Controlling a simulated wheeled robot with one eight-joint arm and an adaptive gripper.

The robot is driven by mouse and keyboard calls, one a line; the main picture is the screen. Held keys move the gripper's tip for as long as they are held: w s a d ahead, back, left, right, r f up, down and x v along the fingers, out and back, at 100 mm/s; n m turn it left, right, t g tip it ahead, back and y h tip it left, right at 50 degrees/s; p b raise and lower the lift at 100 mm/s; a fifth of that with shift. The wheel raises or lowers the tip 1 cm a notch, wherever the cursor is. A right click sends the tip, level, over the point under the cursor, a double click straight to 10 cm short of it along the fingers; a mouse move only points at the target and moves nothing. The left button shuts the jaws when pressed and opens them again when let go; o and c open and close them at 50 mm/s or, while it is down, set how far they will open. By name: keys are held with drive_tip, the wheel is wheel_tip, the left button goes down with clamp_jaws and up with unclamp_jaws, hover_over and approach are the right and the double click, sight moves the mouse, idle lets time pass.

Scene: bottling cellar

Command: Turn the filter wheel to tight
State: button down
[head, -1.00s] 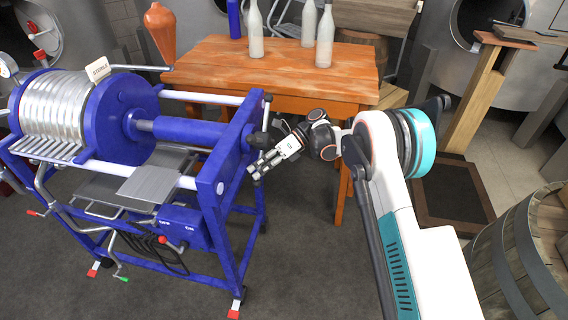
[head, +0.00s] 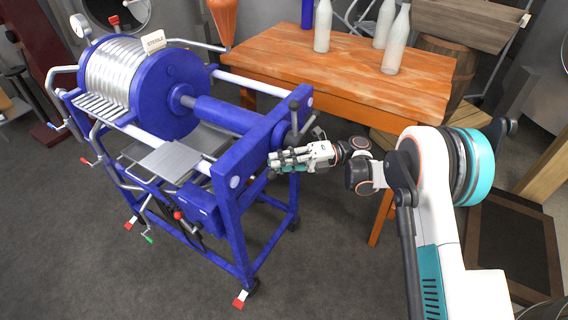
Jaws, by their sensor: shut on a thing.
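The blue filter press (head: 262,135) stands left of centre. Its filter wheel (head: 294,108) is on the outer face of the right end frame, with dark spoke handles around a hub. Part of the wheel is hidden behind my gripper and by the steep angle. My gripper (head: 274,161) comes from the right, roughly level, at the lower part of the wheel. Its fingers are shut on a wheel handle, which they mostly hide. I cannot read from here how tight the wheel is.
An orange wooden table (head: 345,75) with white bottles (head: 398,40) and a blue bottle stands close behind the wheel. A barrel (head: 446,70) stands at the back right. A switch box (head: 198,207) hangs under the press. The floor in front is clear.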

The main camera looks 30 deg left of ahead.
drive_tip(key=shift+s+d+r, duration=0.1)
drive_tip(key=shift+s+r, duration=0.05)
drive_tip(key=shift+s, duration=0.1)
idle(0.3)
drive_tip(key=c, duration=1.9)
unclamp_jaws()
drive_tip(key=o, duration=0.3)
drive_tip(key=shift+r, duration=0.1)
drive_tip(key=shift+s+d+r, duration=0.1)
drive_tip(key=shift+s, duration=0.05)
drive_tip(key=v, duration=0.7)
drive_tip(key=shift+w+f, duration=0.2)
drive_tip(key=shift+w, duration=0.1)
